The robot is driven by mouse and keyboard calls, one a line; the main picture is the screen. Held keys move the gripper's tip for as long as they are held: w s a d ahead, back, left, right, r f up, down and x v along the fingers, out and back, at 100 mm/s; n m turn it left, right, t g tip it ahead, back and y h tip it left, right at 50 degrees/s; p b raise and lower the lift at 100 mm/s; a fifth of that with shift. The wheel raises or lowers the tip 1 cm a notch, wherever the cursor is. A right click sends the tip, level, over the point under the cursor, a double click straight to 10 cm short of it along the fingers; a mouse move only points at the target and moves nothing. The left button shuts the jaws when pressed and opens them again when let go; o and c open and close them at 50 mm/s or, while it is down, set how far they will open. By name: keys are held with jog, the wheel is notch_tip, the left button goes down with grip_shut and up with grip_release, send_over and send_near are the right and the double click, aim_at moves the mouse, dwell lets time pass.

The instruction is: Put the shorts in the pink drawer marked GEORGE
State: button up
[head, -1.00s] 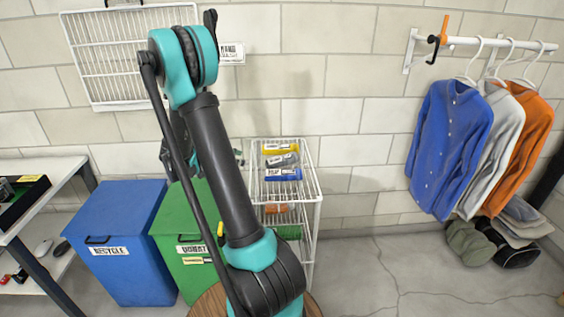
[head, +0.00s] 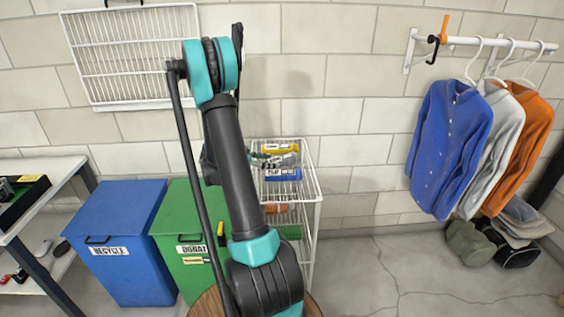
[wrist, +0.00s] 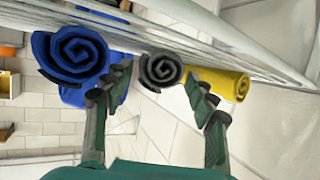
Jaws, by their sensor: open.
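Three rolled garments lie on the top of a white wire rack (head: 316,190): a yellow roll (head: 285,149), a grey roll (head: 287,160) and a blue roll (head: 283,173). Their labels are too small to read, so I cannot tell which is the shorts. The wrist view shows the spiral ends of the blue roll (wrist: 75,55), grey roll (wrist: 162,69) and yellow roll (wrist: 232,84). My gripper (wrist: 158,82) is open, its fingers to either side of the grey roll's end, not closed on it. No pink drawer marked GEORGE is in view.
A blue recycle bin (head: 120,245) and a green bin (head: 190,262) stand left of the rack. An orange item (head: 277,209) lies on a lower shelf. Shirts (head: 447,150) hang at right above caps and dark rolled items. Floor right of the rack is clear.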

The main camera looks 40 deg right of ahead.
aim_at(282, 160)
jog(key=x, duration=0.2)
jog(key=shift+d+f, duration=0.15)
jog(key=shift+d, duration=0.15)
jog(key=c, duration=1.2)
jog(key=shift+o, duration=0.2)
